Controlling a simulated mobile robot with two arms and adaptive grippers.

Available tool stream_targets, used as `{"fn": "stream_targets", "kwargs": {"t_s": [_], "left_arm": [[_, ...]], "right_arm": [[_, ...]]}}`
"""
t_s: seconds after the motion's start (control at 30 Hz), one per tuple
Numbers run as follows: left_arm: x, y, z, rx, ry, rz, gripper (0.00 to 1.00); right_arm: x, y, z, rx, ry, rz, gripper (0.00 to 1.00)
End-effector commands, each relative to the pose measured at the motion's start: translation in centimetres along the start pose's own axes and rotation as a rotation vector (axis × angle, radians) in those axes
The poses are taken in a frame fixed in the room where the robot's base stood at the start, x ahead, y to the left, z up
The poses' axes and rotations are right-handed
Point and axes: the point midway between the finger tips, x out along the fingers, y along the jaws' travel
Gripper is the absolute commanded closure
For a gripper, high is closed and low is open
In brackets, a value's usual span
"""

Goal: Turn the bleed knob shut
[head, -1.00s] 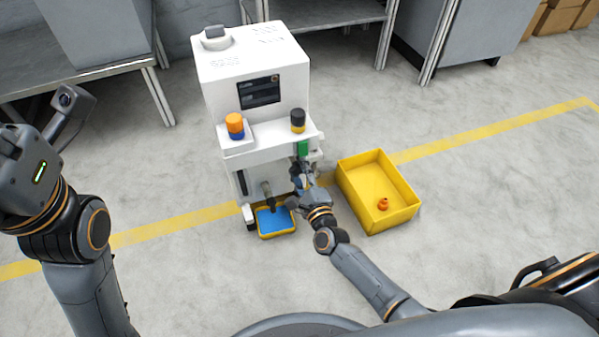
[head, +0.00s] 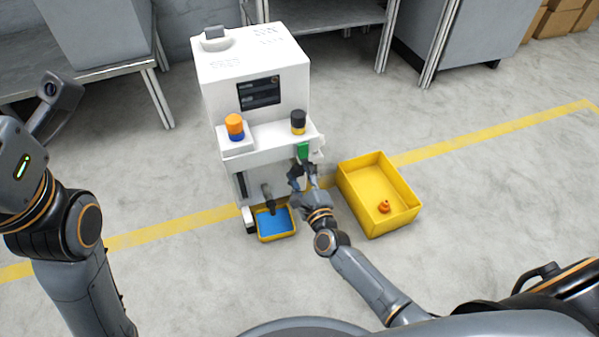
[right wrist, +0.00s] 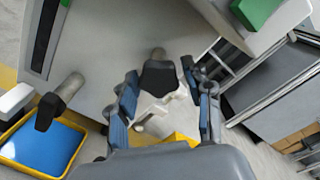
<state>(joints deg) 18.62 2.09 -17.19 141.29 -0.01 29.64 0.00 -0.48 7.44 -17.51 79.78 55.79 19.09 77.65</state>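A black knob (right wrist: 158,77) on a short pale stem sticks out from the white machine's front in the right wrist view; it looks like the bleed knob. My right gripper (right wrist: 160,88) is open, with its blue-padded fingers on either side of the knob. Small gaps show between knob and fingers. In the head view my right gripper (head: 303,176) is at the lower right of the white machine (head: 225,75), below a green block (head: 304,150), and covers the knob. My left arm is at the left edge, with its gripper out of view.
A dark-tipped spout (head: 268,197) is above a yellow-rimmed tray of blue liquid (head: 275,222), left of my right gripper. A yellow bin (head: 365,178) with an orange piece (head: 384,206) stands to the right. Orange-blue (head: 235,127) and black-yellow (head: 298,122) knobs sit on the machine's ledge.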

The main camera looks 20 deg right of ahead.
Motion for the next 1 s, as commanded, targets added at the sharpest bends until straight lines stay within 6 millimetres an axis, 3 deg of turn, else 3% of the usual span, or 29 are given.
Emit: {"fn": "stream_targets", "kwargs": {"t_s": [0.37,0.8,1.0], "left_arm": [[-0.3,-0.1,0.3,-0.001,-0.014,-0.008,0.6],[-0.2,0.0,0.2,-0.001,-0.008,-0.003,0.6],[-0.2,0.0,0.2,-0.001,-0.008,-0.002,0.6]], "right_arm": [[-0.3,0.1,0.0,-0.002,0.0,0.001,0.38],[-6.5,0.1,0.0,-0.002,0.0,0.001,0.38],[-7.5,0.0,0.0,-0.001,-0.001,0.001,0.38]]}}
